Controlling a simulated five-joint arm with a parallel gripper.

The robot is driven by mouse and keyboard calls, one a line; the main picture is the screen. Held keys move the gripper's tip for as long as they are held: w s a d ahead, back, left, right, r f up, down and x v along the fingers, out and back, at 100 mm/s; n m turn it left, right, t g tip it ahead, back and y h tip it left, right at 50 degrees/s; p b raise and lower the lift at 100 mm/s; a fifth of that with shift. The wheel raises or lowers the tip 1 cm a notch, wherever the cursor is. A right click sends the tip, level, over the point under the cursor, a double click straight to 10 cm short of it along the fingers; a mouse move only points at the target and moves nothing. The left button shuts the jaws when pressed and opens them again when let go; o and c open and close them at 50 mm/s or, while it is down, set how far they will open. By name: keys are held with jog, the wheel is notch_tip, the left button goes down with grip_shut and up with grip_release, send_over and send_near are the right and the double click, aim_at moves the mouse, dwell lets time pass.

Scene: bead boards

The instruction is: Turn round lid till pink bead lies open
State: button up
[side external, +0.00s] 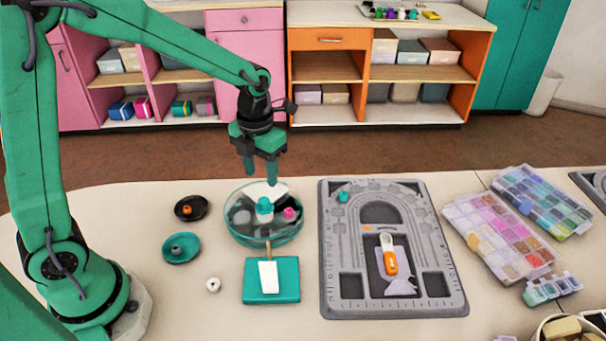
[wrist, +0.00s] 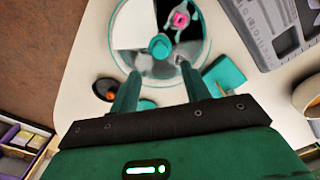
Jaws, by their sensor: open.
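A round, shallow container with a teal rim (side external: 232,232) stands left of the grey board; it also shows in the wrist view (wrist: 207,46). Its round lid has a teal knob (side external: 264,206) at the middle, also in the wrist view (wrist: 159,46). A white wedge (wrist: 136,27) lies beside the knob, toward the back in the side view. The pink bead (side external: 289,213) is right of the knob, outside the wedge, and shows in the wrist view (wrist: 181,19). My gripper (side external: 261,176) is open and empty above the container's back part; its fingers (wrist: 160,73) point toward the knob, apart from it.
A black dish (side external: 202,214) and a teal dish (side external: 195,248) stand left of the container. A teal block (side external: 255,292) with a white strip and a white bead (side external: 213,285) are in front. The grey bead board (side external: 328,270) and bead boxes (side external: 500,240) are right.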

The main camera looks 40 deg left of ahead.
jog(key=c, duration=0.9)
jog(key=shift+w+d+n, duration=0.1)
jog(key=shift+n, duration=0.3)
grip_shut()
jog(key=n, duration=0.4)
jog(key=shift+w+d, duration=0.35)
jog(key=w+d+n+g, duration=0.1)
jog(key=w+d+n, duration=0.1)
jog(key=n, duration=1.3)
jog(key=w+d+n+g, duration=0.1)
jog(key=w+d+n, duration=0.1)
jog(key=n, duration=1.3)
jog(key=shift+d+r+n+g+y, duration=0.3)
jog(key=shift+d+g, duration=0.1)
jog(key=shift+d, duration=0.2)
